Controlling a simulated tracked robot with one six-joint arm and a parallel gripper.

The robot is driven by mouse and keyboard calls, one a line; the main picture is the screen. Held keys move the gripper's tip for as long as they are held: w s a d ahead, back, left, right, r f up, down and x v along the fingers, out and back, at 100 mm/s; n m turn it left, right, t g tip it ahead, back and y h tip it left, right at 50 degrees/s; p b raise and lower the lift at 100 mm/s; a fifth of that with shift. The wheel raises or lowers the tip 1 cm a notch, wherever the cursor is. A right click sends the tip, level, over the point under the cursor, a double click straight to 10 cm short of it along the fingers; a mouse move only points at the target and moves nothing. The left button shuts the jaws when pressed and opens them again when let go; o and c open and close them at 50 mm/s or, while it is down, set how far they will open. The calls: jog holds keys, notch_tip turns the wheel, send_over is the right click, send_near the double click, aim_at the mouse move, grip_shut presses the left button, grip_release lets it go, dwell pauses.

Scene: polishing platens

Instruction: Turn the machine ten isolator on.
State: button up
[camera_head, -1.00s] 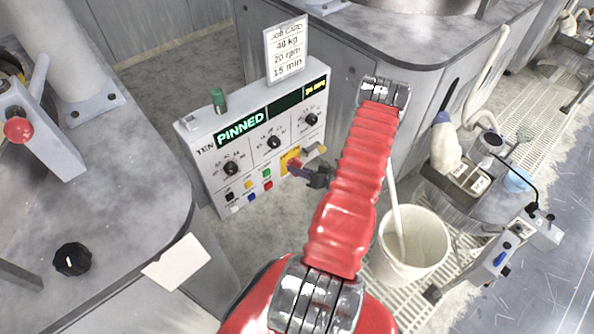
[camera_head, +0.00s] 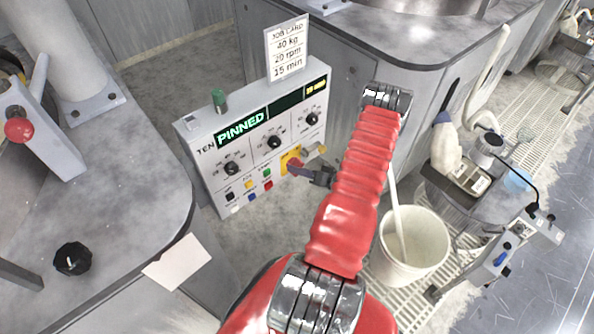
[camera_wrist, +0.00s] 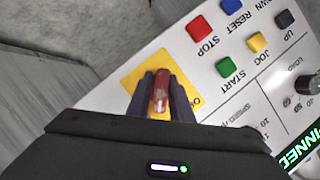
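The machine ten panel (camera_head: 205,165) is a white box marked TEN, with a lit green PINNED display (camera_head: 241,129). Its isolator is a red handle (camera_wrist: 160,92) on a yellow plate (camera_wrist: 131,82), at the panel's lower right in the head view. My gripper (camera_wrist: 161,95) reaches the handle from the front, with one dark finger on each side of it. The fingers appear closed against the handle, which lies oblique to the plate's edges. A letter O shows beside the right finger; the rest of that label is hidden.
Stop (camera_wrist: 199,27), start (camera_wrist: 224,67), jog (camera_wrist: 257,42) and other buttons sit close by the isolator. A job card (camera_head: 287,49) stands above the panel. A white bucket (camera_head: 412,245) stands right of my arm. A grey bench (camera_head: 130,180) is at left.

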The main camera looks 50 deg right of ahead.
jog(key=o, duration=0.3)
jog(key=shift+r, duration=0.1)
jog(key=shift+s, duration=0.15)
jog(key=a+v, duration=0.1)
jog(key=v, duration=1.2)
jog(key=shift+s+d, duration=0.25)
jog(key=shift+d, duration=0.3)
